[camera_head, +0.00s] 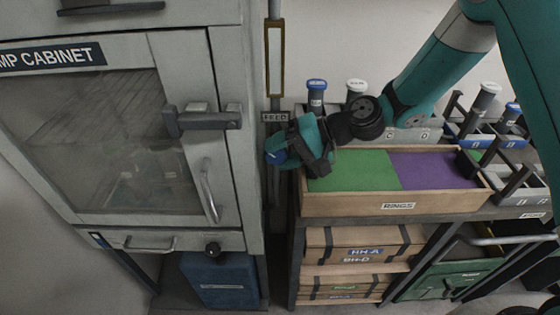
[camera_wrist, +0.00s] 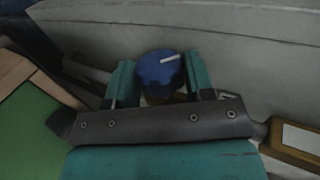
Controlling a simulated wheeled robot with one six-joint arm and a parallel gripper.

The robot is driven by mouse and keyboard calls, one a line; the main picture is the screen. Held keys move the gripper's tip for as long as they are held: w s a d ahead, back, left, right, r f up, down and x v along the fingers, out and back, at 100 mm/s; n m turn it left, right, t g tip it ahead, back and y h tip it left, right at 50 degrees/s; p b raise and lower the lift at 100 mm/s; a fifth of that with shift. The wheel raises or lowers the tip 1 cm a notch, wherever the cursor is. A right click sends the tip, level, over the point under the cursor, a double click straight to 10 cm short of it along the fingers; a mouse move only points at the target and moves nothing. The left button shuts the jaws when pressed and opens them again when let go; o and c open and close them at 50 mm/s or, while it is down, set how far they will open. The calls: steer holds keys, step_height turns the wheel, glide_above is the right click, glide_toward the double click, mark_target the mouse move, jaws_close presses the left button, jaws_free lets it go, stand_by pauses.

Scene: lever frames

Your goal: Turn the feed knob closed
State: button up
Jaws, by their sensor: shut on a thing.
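The feed knob is blue with a scalloped rim and a white pointer line. In the wrist view the knob (camera_wrist: 158,72) sits between the two teal fingers of my gripper (camera_wrist: 160,82), which is shut on it. The pointer lies toward the right and slightly up in that view. In the head view my gripper (camera_head: 282,154) is at the pipe just right of the cabinet, below the FEED label (camera_head: 275,117). A bit of the blue knob (camera_head: 274,157) shows there; its pointer cannot be made out.
The grey cabinet (camera_head: 226,170) with a glass door stands close on the left. A wooden RINGS tray (camera_head: 345,204) with green and purple sections is on the bench at right. Capped cylinders (camera_head: 316,92) stand behind it. A yellow-framed gauge (camera_head: 275,60) is above the label.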

steer(key=y+b, duration=0.1)
steer(key=b, duration=0.1)
steer(key=f+y+b, duration=0.1)
steer(key=shift+d+y+b, duration=0.15)
steer(key=shift+y+b, duration=0.25)
steer(key=shift+r+y+b, duration=0.2)
steer(key=shift+y+b, duration=0.4)
steer(key=shift+b, duration=0.2)
steer(key=o, duration=0.6)
steer(key=shift+d+r, duration=0.1)
steer(key=shift+s+d+r+p, duration=0.1)
steer(key=shift+d+r+p, duration=0.25)
steer(key=shift+d+p, duration=1.95)
steer(key=shift+s+d+r+p, duration=0.2)
steer(key=shift+d+p, duration=0.85)
steer(key=shift+d, duration=2.35)
steer(key=shift+d+r+p, duration=0.45)
steer(key=shift+d+p, duration=1.25)
steer(key=shift+d, duration=1.15)
